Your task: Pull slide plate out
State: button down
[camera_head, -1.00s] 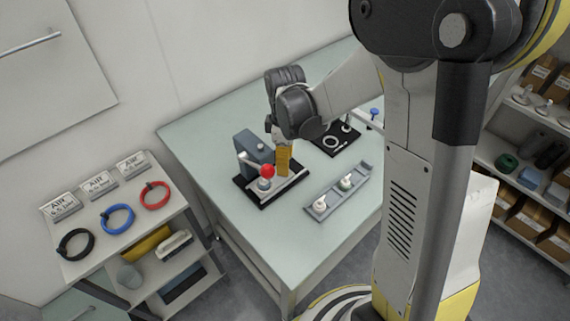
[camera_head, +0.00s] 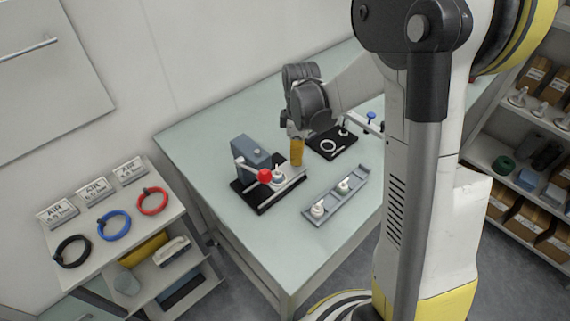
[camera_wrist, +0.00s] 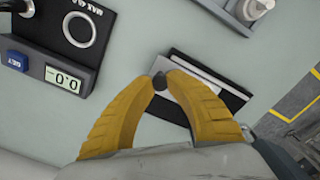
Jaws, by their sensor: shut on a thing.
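The slide plate (camera_head: 290,183) is a light grey strip on the black base (camera_head: 242,189) of a press fixture with a grey block (camera_head: 250,154) and a red ball lever (camera_head: 264,176). A small pale part (camera_head: 278,177) sits on the plate, just right of the red ball. My gripper (camera_head: 296,163) points down at the plate's right end. In the wrist view its yellow fingers (camera_wrist: 165,76) are closed on a dark knob (camera_wrist: 160,80) at the end of the plate (camera_wrist: 190,72). The fingers partly hide the plate and base.
A grey tray (camera_head: 330,203) with two white parts lies in front to the right. A black gauge unit (camera_head: 318,151) with a ring stands behind; its display reads 0.0 in the wrist view (camera_wrist: 62,80). The table front is clear.

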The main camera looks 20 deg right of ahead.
jog(key=shift+w+d, duration=0.3)
jog(key=shift+d, duration=0.45)
jog(key=shift+w+d, duration=0.3)
jog(key=shift+d, duration=0.4)
jog(key=c, duration=1.4)
grip_release()
jog(key=shift+d, duration=0.1)
jog(key=shift+o, duration=0.7)
jog(key=shift+d, duration=0.1)
notch_tip(320, 180, up, 12)
